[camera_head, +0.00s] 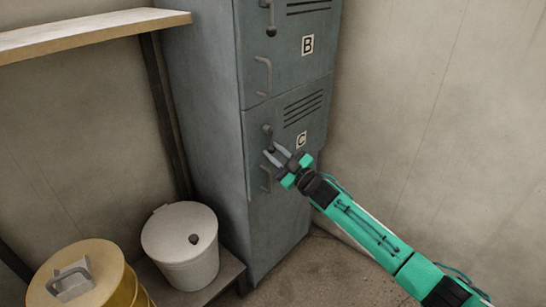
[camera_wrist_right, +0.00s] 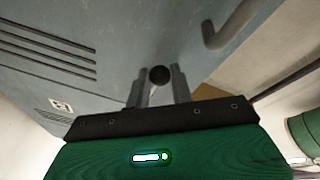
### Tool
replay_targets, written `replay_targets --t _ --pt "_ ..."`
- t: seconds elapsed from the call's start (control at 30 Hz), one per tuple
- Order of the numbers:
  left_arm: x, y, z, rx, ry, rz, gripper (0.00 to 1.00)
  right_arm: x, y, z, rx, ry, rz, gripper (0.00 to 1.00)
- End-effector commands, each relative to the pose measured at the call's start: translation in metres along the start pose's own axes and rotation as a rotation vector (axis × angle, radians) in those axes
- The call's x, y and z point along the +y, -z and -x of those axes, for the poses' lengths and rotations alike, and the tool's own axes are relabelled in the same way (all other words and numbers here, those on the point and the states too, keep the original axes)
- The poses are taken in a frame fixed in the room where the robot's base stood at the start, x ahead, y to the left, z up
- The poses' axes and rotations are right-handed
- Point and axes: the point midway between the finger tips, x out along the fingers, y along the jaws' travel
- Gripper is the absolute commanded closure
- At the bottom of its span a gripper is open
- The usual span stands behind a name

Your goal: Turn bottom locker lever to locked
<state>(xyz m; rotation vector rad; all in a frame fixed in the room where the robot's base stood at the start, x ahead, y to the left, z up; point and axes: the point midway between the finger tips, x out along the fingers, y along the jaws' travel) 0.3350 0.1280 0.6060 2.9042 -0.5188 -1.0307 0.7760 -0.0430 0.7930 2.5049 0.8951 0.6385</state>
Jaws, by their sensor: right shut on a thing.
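The grey-blue locker (camera_head: 205,100) stands against the corner, with door B above and the bottom door C (camera_head: 290,225) below. The bottom locker lever (camera_head: 267,130) is on the left side of door C, near its top edge; its lower part is partly hidden by my fingers. In the right wrist view its dark round end (camera_wrist_right: 160,75) sits between the fingertips. My right gripper (camera_head: 275,154) is shut on the lever; it also shows in the right wrist view (camera_wrist_right: 156,80). My left gripper is not in view.
Door C's fixed handle (camera_head: 265,178) is just below the gripper; it also shows in the wrist view (camera_wrist_right: 230,28). A white lidded bin (camera_head: 180,250) and a yellow container (camera_head: 110,265) stand at lower left. A shelf (camera_head: 90,32) is at upper left.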

Motion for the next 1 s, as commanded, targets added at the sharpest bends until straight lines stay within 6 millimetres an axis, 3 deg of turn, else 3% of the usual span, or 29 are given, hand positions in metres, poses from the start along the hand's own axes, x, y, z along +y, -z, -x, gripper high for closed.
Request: replay_targets --t 0.67,0.7,0.8,1.0 --pt "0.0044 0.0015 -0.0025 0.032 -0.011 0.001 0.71 0.0030 -0.0011 -0.0006 0.013 0.015 0.063 1.00" --pt "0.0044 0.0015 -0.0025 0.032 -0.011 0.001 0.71 0.0031 -0.0011 -0.0006 0.013 0.015 0.063 0.73" --pt "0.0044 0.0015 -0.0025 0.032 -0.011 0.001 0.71 0.0031 -0.0013 -0.0005 0.012 0.015 0.063 0.55" --pt "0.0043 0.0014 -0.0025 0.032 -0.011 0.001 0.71 0.0030 -0.0019 -0.0003 0.011 0.015 0.061 0.55"
